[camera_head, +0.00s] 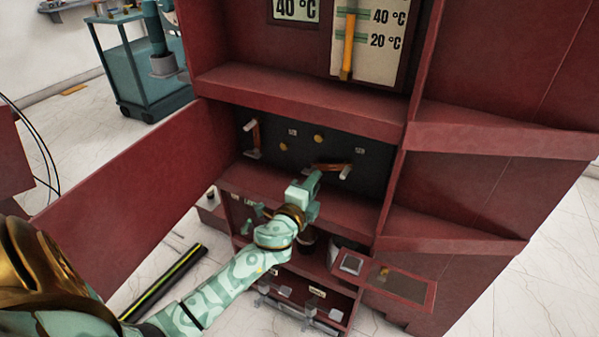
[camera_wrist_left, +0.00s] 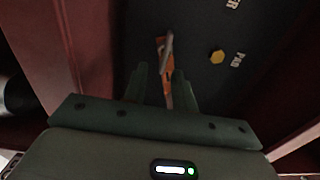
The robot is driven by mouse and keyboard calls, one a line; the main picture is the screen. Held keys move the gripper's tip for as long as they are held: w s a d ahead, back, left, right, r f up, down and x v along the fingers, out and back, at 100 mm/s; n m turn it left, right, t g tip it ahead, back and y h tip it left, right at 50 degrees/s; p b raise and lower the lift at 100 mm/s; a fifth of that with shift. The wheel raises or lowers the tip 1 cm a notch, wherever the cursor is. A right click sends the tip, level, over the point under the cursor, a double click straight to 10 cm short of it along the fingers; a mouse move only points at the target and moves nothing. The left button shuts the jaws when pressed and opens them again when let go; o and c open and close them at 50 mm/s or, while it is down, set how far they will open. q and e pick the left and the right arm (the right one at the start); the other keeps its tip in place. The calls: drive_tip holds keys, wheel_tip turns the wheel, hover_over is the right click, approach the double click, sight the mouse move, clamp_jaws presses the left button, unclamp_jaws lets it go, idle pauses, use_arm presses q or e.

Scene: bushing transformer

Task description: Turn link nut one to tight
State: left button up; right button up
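My left gripper (camera_head: 311,182) reaches into the red cabinet, just below and left of the right copper link (camera_head: 325,167) with its pale handle (camera_head: 345,172). In the left wrist view, the fingers (camera_wrist_left: 161,76) stand apart. An orange link (camera_wrist_left: 167,88) with a grey handle (camera_wrist_left: 167,50) shows between and beyond them; contact cannot be told. A yellow hex nut (camera_wrist_left: 217,57) sits on the dark panel to the right. The head view shows yellow nuts at left (camera_head: 283,147) and right (camera_head: 318,138). Which is link nut one cannot be read. My right gripper is out of view.
A second copper link (camera_head: 256,135) with a pale handle is at the panel's left. The cabinet's red shelf (camera_head: 300,100) overhangs the panel, and an open red door (camera_head: 140,165) stands at left. A lower shelf and tray (camera_head: 400,286) sit below.

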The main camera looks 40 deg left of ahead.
use_arm(q)
drive_tip(key=v, duration=1.5)
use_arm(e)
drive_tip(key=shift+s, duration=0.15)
use_arm(q)
drive_tip(key=shift+s+d, duration=0.15)
